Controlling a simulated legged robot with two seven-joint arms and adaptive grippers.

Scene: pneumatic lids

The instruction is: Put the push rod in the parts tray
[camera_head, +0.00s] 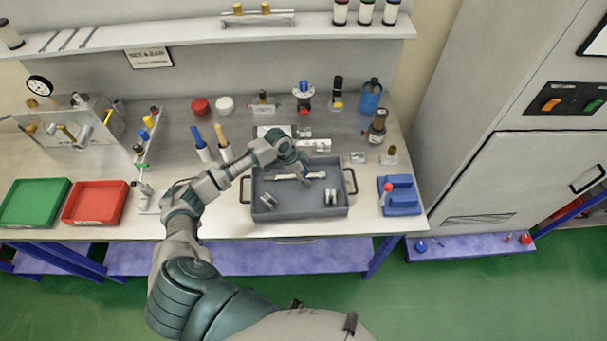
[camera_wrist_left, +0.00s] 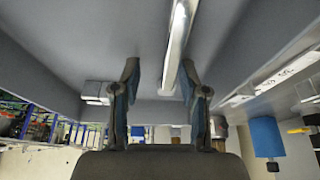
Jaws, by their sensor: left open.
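The parts tray (camera_head: 262,216) is a dark grey tray with black handles on the bench. A slim silver rod, which looks like the push rod (camera_head: 285,177), lies in it near the back, partly hidden by my left gripper. In the left wrist view the push rod (camera_wrist_left: 180,42) runs from the top edge down to between the fingers, against the tray's grey floor (camera_wrist_left: 100,30). My left gripper (camera_head: 304,172) is over the tray; its fingers (camera_wrist_left: 160,72) are open on either side of the rod, with no clear contact. My right gripper is out of view.
Small silver parts (camera_head: 330,197) lie in the tray, with another (camera_head: 268,201) at left. A blue block (camera_head: 402,197) stands right of the tray; a red bin (camera_head: 95,203) and green bin (camera_head: 35,203) sit far left. Bottles and fittings stand behind the tray.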

